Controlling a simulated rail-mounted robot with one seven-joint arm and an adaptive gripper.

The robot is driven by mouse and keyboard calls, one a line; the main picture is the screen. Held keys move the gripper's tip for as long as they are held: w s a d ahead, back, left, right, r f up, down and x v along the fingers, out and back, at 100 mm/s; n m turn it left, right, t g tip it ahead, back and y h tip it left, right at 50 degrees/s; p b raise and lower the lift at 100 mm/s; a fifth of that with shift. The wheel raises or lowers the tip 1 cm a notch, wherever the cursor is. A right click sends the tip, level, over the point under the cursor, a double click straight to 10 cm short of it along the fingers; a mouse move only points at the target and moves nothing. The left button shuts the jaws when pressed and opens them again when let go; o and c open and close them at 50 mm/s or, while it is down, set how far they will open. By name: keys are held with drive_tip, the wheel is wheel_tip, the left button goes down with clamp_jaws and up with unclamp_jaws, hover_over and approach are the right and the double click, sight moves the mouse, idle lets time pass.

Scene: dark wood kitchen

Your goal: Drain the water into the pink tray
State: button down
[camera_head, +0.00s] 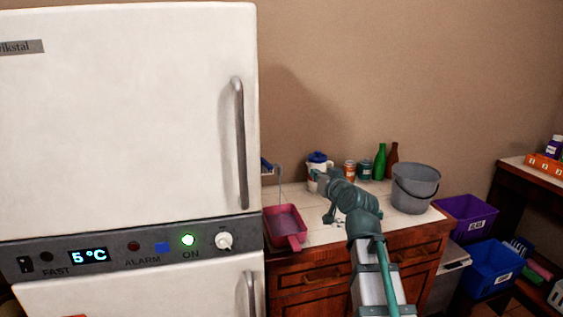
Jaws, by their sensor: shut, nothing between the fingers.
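The pink tray (298,237) sits at the left end of the white-topped counter, close beside the fridge. Its inside looks purplish; I cannot tell how much water is in it. A small blue part (267,167) juts out by the fridge's right edge above the tray. A thin pale line, perhaps water, runs down from near it toward the tray. My gripper (319,181) is shut and empty over the counter, right of the tray, in front of a white jug with a blue lid (317,160). I cannot tell whether it touches the jug. The fingertips are small and unclear.
The large white fridge (130,120) fills the left, with a control panel (130,250). Cans (349,170), a green bottle (380,162) and a brown bottle (392,160) stand at the counter's back. A grey bucket (414,190) stands right. Purple (468,215) and blue (492,265) bins lie beyond.

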drive_tip(key=w+d+f+m+g+y+p, duration=0.2)
drive_tip(key=w+d+m+g+y+p, duration=0.25)
drive_tip(key=w+d, duration=0.25)
drive_tip(key=m+g+y+p, duration=0.1)
drive_tip(key=g+y+p, duration=0.45)
drive_tip(key=y, duration=0.25)
approach(269, 164)
drive_tip(key=w+a+t, duration=0.1)
drive_tip(key=w+a, duration=0.3)
drive_tip(key=shift+s+a+f+p, duration=0.15)
drive_tip(key=shift+s+a+p, duration=0.1)
drive_tip(key=shift+a, duration=0.2)
drive_tip(key=shift+s+a+f+p, duration=0.15)
drive_tip(key=shift+s+a+p, duration=0.05)
drive_tip(key=shift+a, duration=0.25)
drive_tip(key=shift+m, duration=0.25)
